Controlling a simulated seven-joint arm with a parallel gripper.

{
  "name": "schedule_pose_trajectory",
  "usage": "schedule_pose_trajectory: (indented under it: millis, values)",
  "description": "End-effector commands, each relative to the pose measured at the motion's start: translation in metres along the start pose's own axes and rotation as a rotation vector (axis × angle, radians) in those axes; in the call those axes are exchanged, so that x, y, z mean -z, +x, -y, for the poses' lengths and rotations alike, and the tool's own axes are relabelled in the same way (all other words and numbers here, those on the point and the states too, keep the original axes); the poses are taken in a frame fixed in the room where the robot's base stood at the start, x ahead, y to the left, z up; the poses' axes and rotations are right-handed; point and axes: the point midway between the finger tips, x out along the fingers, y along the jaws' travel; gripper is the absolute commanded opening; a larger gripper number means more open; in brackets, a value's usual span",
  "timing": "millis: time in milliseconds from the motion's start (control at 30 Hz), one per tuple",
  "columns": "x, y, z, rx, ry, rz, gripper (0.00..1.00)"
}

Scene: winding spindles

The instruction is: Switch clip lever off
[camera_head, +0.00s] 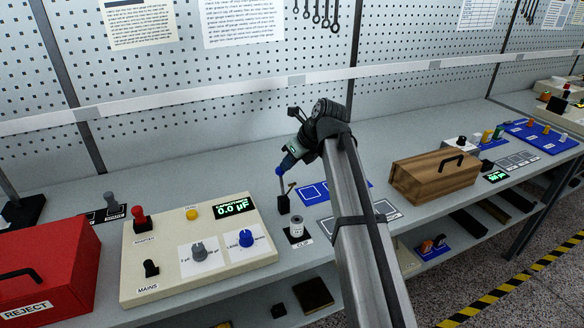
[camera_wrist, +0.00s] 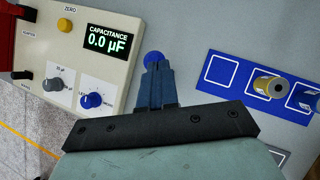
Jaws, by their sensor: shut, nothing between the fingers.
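The lever's stem and base are hidden there by the fingers.
The beige capacitance meter (camera_head: 150,285), with its display at 0.0 µF, stands left of the lever. A blue mat (camera_head: 315,192) with outlined squares lies to the right, with spools (camera_wrist: 268,86) on it. A wooden box (camera_head: 435,176) and a red REJECT box (camera_head: 50,265) stand farther off.

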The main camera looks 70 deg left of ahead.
Motion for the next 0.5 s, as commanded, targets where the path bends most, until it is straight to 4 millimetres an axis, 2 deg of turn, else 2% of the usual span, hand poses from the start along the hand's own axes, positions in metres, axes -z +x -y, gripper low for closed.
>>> schedule_pose_trajectory:
  millis: [200, 500]
  values:
    - [-0.014, 0.01, 0.008, 0.001, -0.001, 0.002, 0.0]
    - [-0.021, 0.018, 0.014, 0.001, -0.001, 0.002, 0.0]
